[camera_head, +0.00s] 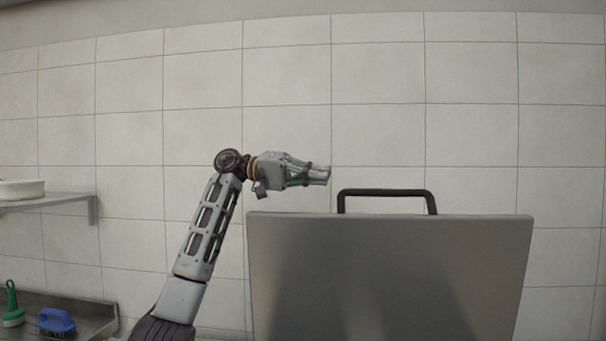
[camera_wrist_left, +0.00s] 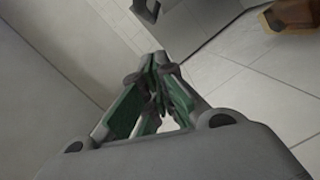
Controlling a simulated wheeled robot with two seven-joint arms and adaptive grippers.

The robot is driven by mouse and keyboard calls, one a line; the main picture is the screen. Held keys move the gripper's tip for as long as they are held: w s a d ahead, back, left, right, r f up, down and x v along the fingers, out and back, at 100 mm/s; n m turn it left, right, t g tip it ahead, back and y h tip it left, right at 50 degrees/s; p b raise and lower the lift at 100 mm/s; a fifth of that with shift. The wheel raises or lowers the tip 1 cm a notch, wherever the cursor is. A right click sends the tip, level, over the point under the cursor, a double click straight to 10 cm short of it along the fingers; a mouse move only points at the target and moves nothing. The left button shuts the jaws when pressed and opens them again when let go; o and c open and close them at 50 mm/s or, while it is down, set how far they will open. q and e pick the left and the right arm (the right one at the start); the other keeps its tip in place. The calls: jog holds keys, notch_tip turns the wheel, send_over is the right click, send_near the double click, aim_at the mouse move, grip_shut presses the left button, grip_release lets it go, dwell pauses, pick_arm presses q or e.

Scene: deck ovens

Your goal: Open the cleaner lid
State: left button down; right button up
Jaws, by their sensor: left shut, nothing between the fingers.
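The cleaner lid (camera_head: 388,275) is a broad grey metal panel standing up in the head view, right of centre. A black handle (camera_head: 388,192) rises from its top edge. My left gripper (camera_head: 328,176) is shut and empty. In the head view it shows just left of the handle and a little above the lid's top edge; I see no contact. In the left wrist view the shut fingers (camera_wrist_left: 158,95) with green inner sides point away from the camera. My right gripper is not in view.
A wall shelf (camera_head: 70,200) holds a pale round dish (camera_head: 22,189) at the left. Below it, a metal surface (camera_head: 85,318) carries a green-handled brush (camera_head: 12,305) and a blue brush (camera_head: 56,322). A tiled wall (camera_head: 470,130) stands behind. The space above the lid looks clear.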

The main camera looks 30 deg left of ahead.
pick_arm(q)
jog(key=d, duration=0.1)
jog(key=s+d+f, duration=0.2)
jog(key=d, duration=0.1)
jog(key=shift+s, duration=0.25)
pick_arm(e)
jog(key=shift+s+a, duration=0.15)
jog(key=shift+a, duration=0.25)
pick_arm(q)
jog(key=shift+s+d, duration=0.1)
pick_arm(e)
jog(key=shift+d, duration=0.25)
pick_arm(q)
jog(key=shift+s, duration=0.1)
jog(key=s+d+f+m+b, duration=0.1)
jog(key=s+d+m+b, duration=0.1)
jog(key=s+d+b, duration=0.2)
jog(key=shift+s+b, duration=1.55)
jog(key=shift+s, duration=1.35)
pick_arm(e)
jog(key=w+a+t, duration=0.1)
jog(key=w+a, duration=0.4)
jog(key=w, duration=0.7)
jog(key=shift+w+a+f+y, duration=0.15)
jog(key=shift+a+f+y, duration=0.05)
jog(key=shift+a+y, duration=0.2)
